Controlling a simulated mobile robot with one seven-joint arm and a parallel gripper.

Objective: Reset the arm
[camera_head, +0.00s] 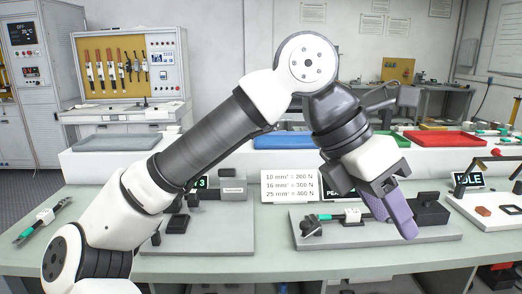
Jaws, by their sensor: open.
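My white and grey arm reaches in from the lower left, bends at a high elbow and points down to the right. My gripper (391,222) hangs over the right part of the middle test fixture, with purple-grey fingers. It looks empty. The near finger covers part of the other, so the gap between them is hard to see. The fixture (437,234) is a grey base plate with a dark block at its right.
The pale green workbench (275,264) carries another fixture (225,228) behind my arm, a white sign (289,186) and a green-handled tool (42,222) at far left. Blue (283,141) and red (446,139) trays stand on the raised white shelf. An "IDLE" display (468,180) stands at right.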

